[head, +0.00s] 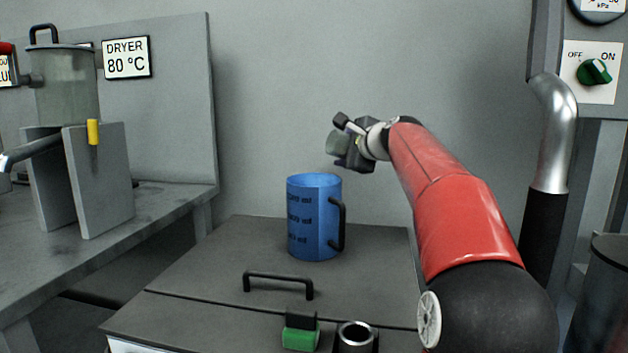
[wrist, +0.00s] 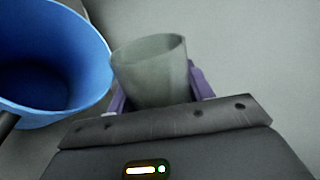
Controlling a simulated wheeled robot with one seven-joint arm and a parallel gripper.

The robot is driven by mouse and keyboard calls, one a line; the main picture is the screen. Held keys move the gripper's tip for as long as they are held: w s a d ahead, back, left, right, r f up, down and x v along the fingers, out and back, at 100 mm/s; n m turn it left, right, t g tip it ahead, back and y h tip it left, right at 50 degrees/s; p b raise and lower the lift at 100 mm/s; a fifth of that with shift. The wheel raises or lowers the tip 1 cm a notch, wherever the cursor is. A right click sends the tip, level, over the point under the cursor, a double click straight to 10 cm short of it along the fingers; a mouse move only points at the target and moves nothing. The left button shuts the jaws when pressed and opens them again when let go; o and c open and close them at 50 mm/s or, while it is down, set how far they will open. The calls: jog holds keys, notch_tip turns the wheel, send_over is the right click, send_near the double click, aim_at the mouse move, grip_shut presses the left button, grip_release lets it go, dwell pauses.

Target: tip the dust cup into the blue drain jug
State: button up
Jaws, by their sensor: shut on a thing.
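The blue drain jug (head: 315,222) stands upright on the dark grey cabinet top in the head view, with its black handle to the right. Its open mouth shows at the upper left of the wrist view (wrist: 52,55). The dust cup (wrist: 150,72) is a greyish translucent cup held between the purple fingers of my gripper (wrist: 160,95). In the head view my gripper (head: 345,146) is above the jug and a little to its right, with the cup (head: 335,143) at its left side, apart from the jug. I cannot see what is inside the cup.
The cabinet top (head: 220,250) has a black bar handle (head: 278,282), a green-and-black block (head: 300,332) and a dark round socket (head: 356,337) near its front. A grey bench (head: 110,225) with a dryer hopper (head: 68,95) stands left. A metal pipe (head: 553,140) rises at the right.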

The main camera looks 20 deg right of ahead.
aim_at(330, 146)
jog(key=shift+r, duration=0.1)
jog(key=shift+a+r+n+p, duration=0.35)
jog(key=shift+a+n+p, duration=0.05)
jog(key=shift+a+n, duration=0.45)
dwell(0.6)
jog(key=shift+a+f+n+h+b, duration=0.2)
jog(key=shift+f+n+h+b, duration=0.2)
jog(key=shift+n+h, duration=0.15)
dwell(0.9)
jog(key=shift+a+r+n+h+p, duration=0.15)
jog(key=shift+r+n+h+p, duration=0.25)
jog(key=shift+n, duration=0.3)
dwell(0.6)
jog(key=shift+w+a+f+n+h+b, duration=0.1)
jog(key=shift+a+f+n+h+b, duration=0.15)
jog(key=shift+f+n+b, duration=0.3)
dwell(0.8)
jog(key=shift+a+r+n+h+p, duration=0.2)
jog(key=shift+a+r+n+p, duration=0.05)
jog(key=shift+n, duration=0.4)
jog(key=shift+a+r+n+h+p, duration=0.2)
jog(key=shift+a+r+n+p, duration=0.05)
jog(key=shift+n, duration=0.35)
dwell(1.1)
